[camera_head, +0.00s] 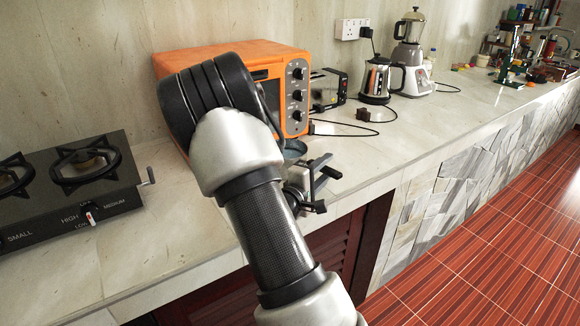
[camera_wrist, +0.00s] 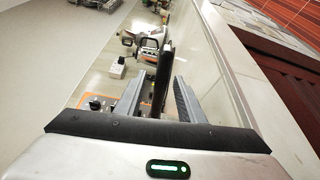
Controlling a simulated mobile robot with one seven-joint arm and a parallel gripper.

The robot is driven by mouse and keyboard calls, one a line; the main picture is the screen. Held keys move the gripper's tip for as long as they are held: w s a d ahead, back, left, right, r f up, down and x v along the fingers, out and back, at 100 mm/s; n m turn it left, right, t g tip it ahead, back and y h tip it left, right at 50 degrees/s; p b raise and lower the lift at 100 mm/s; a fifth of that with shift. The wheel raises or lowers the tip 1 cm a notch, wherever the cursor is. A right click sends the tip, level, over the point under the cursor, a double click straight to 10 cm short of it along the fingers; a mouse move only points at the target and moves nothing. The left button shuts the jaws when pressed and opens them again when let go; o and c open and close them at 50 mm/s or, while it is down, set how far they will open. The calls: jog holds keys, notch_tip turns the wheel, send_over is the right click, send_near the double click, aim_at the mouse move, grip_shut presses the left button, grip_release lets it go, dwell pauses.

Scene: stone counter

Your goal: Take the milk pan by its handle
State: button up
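The milk pan (camera_head: 294,148) shows in the head view as a small blue-grey piece behind my arm, in front of the orange oven; most of it is hidden. My gripper (camera_head: 326,188) is low over the counter near its front edge, just right of the pan. In the wrist view my gripper (camera_wrist: 160,78) is open, with one finger on each side of a long dark bar (camera_wrist: 165,50) that looks like the pan's handle. I cannot tell whether either finger touches it.
An orange oven (camera_head: 284,58) stands behind the pan, with a toaster (camera_head: 327,90), kettle (camera_head: 376,80) and blender (camera_head: 410,45) to its right. A gas stove (camera_head: 70,190) is at left. Black cables lie on the counter. The counter's front edge is close to my gripper.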

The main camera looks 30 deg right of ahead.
grip_shut()
jog(key=shift+d+r, duration=0.1)
jog(key=shift+r, duration=0.05)
dwell(0.4)
